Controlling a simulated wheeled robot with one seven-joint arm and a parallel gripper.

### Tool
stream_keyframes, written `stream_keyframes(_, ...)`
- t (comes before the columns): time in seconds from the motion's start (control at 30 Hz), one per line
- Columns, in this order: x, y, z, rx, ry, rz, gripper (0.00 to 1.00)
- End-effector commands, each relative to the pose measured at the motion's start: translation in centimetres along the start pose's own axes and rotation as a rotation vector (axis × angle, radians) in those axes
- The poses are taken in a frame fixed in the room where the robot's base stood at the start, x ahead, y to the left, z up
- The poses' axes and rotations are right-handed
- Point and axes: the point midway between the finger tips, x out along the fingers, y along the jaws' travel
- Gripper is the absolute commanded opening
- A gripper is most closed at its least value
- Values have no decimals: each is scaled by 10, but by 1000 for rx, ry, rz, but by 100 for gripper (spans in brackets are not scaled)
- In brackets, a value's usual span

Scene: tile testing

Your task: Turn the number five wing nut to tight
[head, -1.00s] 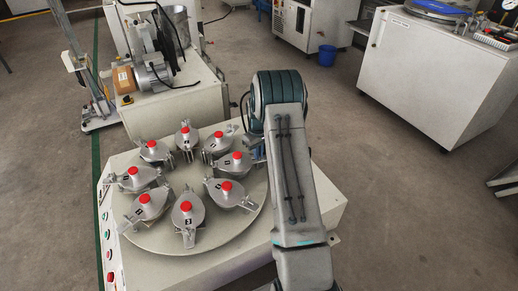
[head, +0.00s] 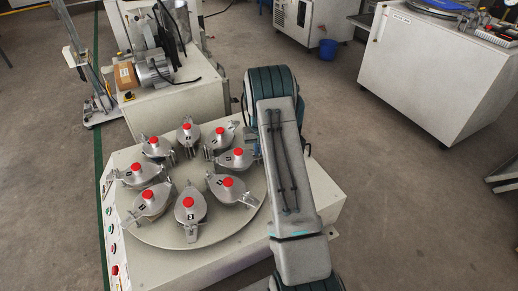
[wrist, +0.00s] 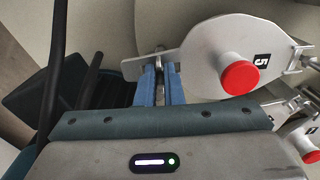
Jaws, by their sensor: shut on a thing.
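The pot marked 5 is a grey metal lid (wrist: 205,62) with a red-topped knob (wrist: 240,78), at the right of the wrist view. A flat lug sticks out on its left side, with a small wing nut (wrist: 159,62) there. My gripper (wrist: 161,82) has its two blue fingers shut on the wing nut. The fingers cover part of the nut, so how tight it sits cannot be told. In the head view my arm hides most of the gripper beside the turntable's far right side.
Several similar red-knobbed pots stand in a ring on the round turntable (head: 160,240); one neighbour's red knob (wrist: 313,155) is close by in the wrist view. A white machine with a motor (head: 153,68) stands behind. A white cabinet (head: 430,80) stands far right, with open floor between.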

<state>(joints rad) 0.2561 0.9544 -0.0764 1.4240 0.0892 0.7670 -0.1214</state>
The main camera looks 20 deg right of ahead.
Motion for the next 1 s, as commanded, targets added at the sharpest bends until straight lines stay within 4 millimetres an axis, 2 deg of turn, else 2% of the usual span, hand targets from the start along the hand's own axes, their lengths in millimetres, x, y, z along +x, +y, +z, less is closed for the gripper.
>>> stream_keyframes(0.23,-1,0,-1,2,3,0,0)
stream_keyframes(0.27,-1,0,-1,2,3,0,16)
stream_keyframes(0.3,-1,0,-1,2,2,0,27)
stream_keyframes(0.33,-1,0,-1,1,2,0,29)
stream_keyframes(0.67,-4,0,0,0,2,0,29)
stream_keyframes(0.77,-16,0,-1,0,3,0,29)
stream_keyframes(1.0,-70,0,-1,0,4,0,29)
